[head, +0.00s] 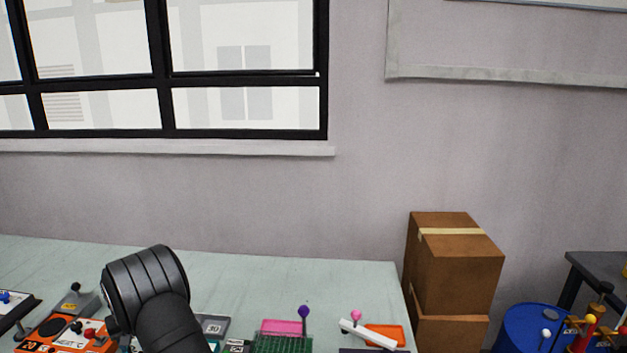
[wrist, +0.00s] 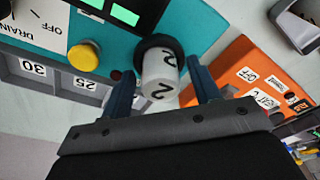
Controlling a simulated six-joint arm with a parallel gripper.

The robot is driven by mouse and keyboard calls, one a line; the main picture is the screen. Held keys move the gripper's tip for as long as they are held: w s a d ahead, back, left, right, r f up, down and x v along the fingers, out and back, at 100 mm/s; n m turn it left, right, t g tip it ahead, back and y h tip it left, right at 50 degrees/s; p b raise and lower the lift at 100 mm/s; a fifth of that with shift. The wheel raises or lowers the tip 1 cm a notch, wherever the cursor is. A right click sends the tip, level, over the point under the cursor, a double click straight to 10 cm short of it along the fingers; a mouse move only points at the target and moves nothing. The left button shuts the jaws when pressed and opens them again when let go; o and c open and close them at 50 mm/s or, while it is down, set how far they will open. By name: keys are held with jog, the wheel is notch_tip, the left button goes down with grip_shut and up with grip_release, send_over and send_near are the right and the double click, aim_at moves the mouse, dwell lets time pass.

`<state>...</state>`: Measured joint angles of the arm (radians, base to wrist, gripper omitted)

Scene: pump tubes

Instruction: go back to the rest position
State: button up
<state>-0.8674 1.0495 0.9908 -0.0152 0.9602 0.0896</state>
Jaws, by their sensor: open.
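My gripper (wrist: 161,72) shows in the wrist view with its two blue fingers apart. A white cylinder (wrist: 160,85) marked "2" stands between the fingers, its far end at a black ring (wrist: 158,44) on a teal panel (wrist: 195,25). The fingers lie to either side of the cylinder, and I cannot tell whether either one touches it. In the head view my dark arm hides part of the bench, and my gripper is not seen there.
The teal panel carries a yellow button (wrist: 85,55). An orange panel (wrist: 265,75) lies to its right and a grey panel (wrist: 50,78) to its left. In the head view, cardboard boxes (head: 455,265) and a blue drum (head: 525,328) stand right of the pale bench (head: 345,280), whose back is clear.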

notch_tip(320, 180, up, 5)
jog(key=shift+a+f, duration=0.1)
jog(key=shift+f, duration=0.05)
jog(key=w+d+r, duration=0.4)
jog(key=d+r, duration=0.3)
jog(key=d, duration=0.4)
jog(key=s+f, duration=0.4)
jog(key=s, duration=1)
jog(key=s+a+f, duration=0.1)
jog(key=a+f, duration=0.1)
jog(key=a, duration=0.1)
jog(key=s+a+f, duration=0.2)
jog(key=a, duration=0.1)
jog(key=s+a+f, duration=0.2)
jog(key=a, duration=0.2)
jog(key=shift+f, duration=0.35)
jog(key=shift+s+a+f, duration=0.15)
jog(key=shift+a+f, duration=0.1)
jog(key=shift+f, duration=0.25)
jog(key=shift+s+a+f, duration=0.1)
jog(key=shift+a+f, duration=0.1)
jog(key=shift+f, duration=1.1)
